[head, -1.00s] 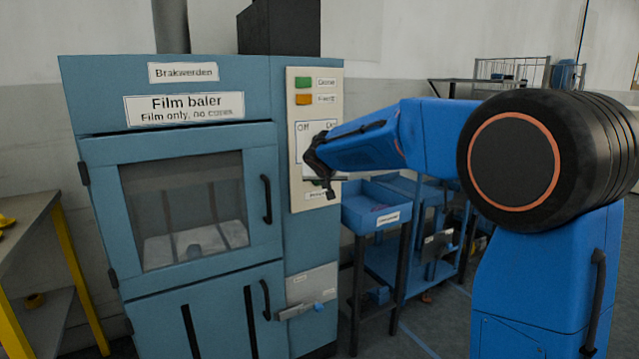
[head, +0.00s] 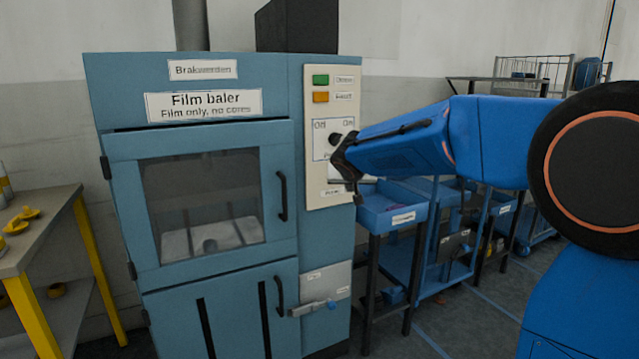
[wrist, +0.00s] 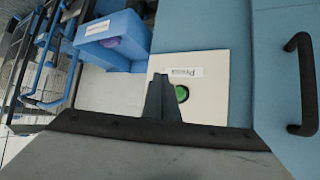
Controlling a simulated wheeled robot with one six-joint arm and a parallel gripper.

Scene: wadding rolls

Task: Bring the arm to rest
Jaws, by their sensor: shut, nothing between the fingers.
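My gripper (head: 352,178) is shut and empty at the end of my blue arm. In the head view it is in front of the lower part of the cream control panel (head: 318,85) on the film baler (head: 120,100). In the wrist view the shut fingers (wrist: 162,98) stand out before the panel, beside a green button (wrist: 181,93) with a label. I cannot tell whether the fingers touch the panel. The dark knob (head: 335,139) above my gripper shows between the Off and On marks. Part of the panel is hidden behind my gripper.
A blue tray stand (head: 392,205) is right of the baler, with blue carts (head: 440,265) behind. A yellow-legged table (head: 50,230) is at left. Door handles (head: 282,195) stick out from the baler. Some floor (head: 470,330) is clear at lower right.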

